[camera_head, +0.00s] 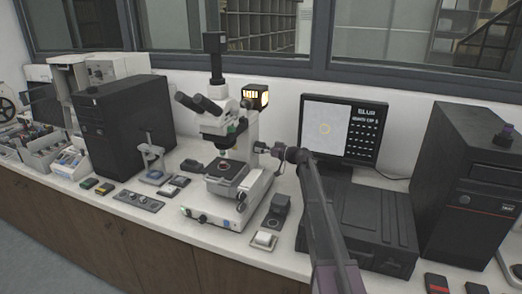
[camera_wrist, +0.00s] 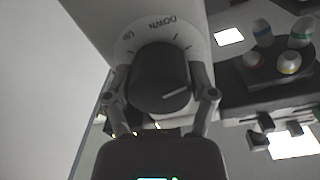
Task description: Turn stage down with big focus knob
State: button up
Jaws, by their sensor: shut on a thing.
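The microscope (camera_head: 250,135) stands on the bench with its stage (camera_head: 225,172) below the objective. My gripper (camera_head: 268,149) reaches its right side. In the wrist view the big focus knob (camera_wrist: 158,68) is black, with a short pale line on its face. Behind it is a pale dial (camera_wrist: 130,42) marked UP and DOWN, with tick marks. My gripper's two fingers (camera_wrist: 160,85) lie on either side of the knob and are shut on it. In the head view the knob is too small and covered to make out.
A monitor (camera_head: 340,128) at the right shows a ring shape and the word BLUR. A black box unit (camera_head: 375,222) lies below it, beside my arm. A dark tower (camera_head: 125,125) stands left of the microscope. In the wrist view, several colour-banded objectives (camera_wrist: 289,62) show at right.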

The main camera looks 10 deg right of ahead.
jog(key=shift+w, duration=0.1)
dwell(0.3)
jog(key=o, duration=1.1)
jog(key=shift+a, duration=0.1)
jog(key=shift+c, duration=0.2)
jog(key=v, duration=1.2)
